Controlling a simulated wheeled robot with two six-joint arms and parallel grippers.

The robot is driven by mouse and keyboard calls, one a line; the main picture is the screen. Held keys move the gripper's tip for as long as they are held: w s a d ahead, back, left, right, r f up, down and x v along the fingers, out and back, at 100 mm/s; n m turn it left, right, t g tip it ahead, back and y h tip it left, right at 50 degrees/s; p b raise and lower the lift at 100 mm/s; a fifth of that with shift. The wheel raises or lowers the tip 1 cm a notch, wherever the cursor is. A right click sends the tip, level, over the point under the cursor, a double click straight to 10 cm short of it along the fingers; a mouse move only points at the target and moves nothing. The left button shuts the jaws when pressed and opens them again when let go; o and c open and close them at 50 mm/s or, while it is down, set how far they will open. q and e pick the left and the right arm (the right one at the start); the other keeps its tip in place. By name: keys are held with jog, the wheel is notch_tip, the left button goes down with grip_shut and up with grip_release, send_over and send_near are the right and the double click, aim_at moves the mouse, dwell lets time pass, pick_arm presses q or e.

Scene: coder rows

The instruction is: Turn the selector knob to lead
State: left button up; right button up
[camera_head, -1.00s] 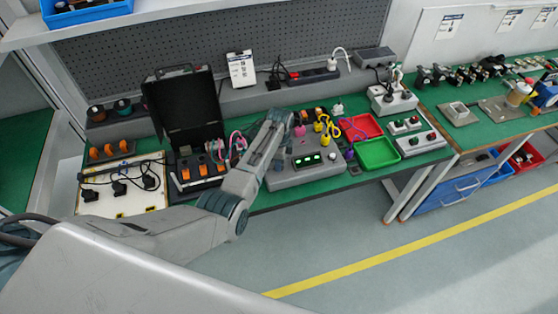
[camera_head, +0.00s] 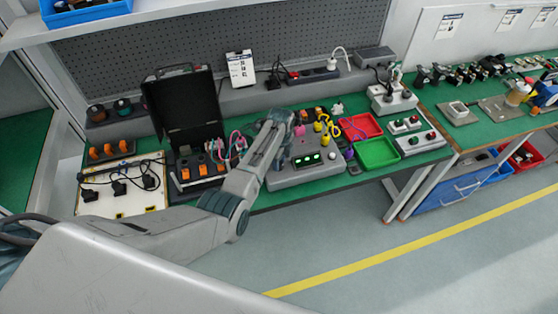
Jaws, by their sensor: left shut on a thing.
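A grey test box (camera_head: 292,178) with a lit green display (camera_head: 307,160) and a white round button (camera_head: 332,156) stands on the green bench top. My left arm reaches across from the lower left to this box. My left gripper (camera_head: 284,142) is at the box's upper left, largely hidden by its own wrist. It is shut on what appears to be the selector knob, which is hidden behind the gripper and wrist. The knob's marks and pointing direction cannot be read. My right gripper is not in view.
Left of the box stand an open black case (camera_head: 183,115) and a white board with black plugs (camera_head: 122,187). To the right are a red tray (camera_head: 361,127), a green tray (camera_head: 377,153) and a button box (camera_head: 420,142). Yellow plugs and leads lie close behind the box.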

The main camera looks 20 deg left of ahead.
pick_arm(q)
jog(key=shift+d, duration=0.1)
jog(key=o, duration=1)
jog(key=shift+c, duration=0.2)
jog(key=shift+r, duration=0.1)
notch_tip(320, 180, up, 11)
jog(key=b, duration=0.3)
jog(key=shift+w, duration=0.3)
jog(key=shift+f, duration=0.2)
